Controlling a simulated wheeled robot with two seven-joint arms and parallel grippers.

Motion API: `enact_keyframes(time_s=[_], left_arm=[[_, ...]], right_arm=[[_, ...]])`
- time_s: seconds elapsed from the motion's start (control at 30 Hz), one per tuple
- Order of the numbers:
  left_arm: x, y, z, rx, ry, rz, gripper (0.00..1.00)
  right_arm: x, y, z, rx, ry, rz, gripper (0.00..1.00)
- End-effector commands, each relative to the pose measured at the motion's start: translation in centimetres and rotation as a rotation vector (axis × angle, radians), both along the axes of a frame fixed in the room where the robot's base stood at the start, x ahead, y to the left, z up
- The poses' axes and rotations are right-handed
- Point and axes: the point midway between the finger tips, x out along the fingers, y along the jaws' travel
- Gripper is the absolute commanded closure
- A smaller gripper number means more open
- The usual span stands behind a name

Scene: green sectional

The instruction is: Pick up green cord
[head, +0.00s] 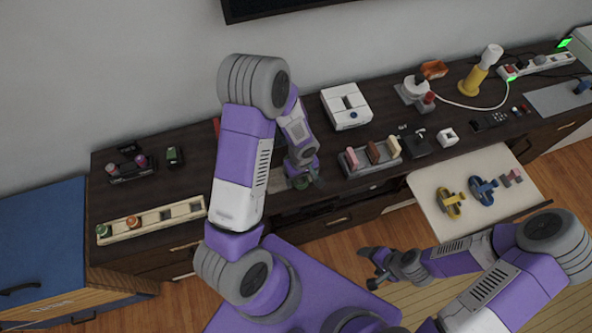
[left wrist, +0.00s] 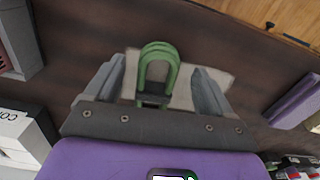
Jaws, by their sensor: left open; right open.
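The green cord (left wrist: 158,62), a looped bundle with a dark band at its near end, lies on a pale flat pad on the dark cabinet top. In the left wrist view it sits between the two fingers of my left gripper (left wrist: 158,85), which is open; the fingers appear apart from it. In the head view my left gripper (head: 303,172) points down over the cabinet's front part, and only a little of the green cord (head: 301,183) shows there, partly hidden by the gripper. My right gripper (head: 372,268) is open and empty, over the floor in front of the cabinet.
Right of my left gripper is a grey tray (head: 372,168) with coloured blocks; behind it is a white box (head: 346,106). A long cream tray (head: 165,220) lies left. A pulled-out drawer or board (head: 430,195) with yellow and blue items juts out at right.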

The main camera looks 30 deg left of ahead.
Motion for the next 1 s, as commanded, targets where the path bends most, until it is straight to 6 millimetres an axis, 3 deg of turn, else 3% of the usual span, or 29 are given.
enact_keyframes(time_s=[0.13,0.4,0.8,1.0], left_arm=[[0.02,0.03,-1.69,0.000,0.000,-0.001,0.17],[0.05,0.02,-1.81,0.000,-0.001,-0.001,0.19],[0.04,-0.01,-1.79,-0.001,-0.001,-0.001,0.78],[0.04,-0.01,-1.71,-0.001,-0.002,-0.001,0.78]], right_arm=[[0.02,0.00,-0.44,0.000,0.000,0.000,0.22],[0.04,0.01,-0.38,0.000,-0.001,0.000,0.22],[0.05,0.00,-0.37,0.000,-0.001,0.000,0.22],[0.04,-0.01,-0.35,0.000,-0.001,0.000,0.22]])
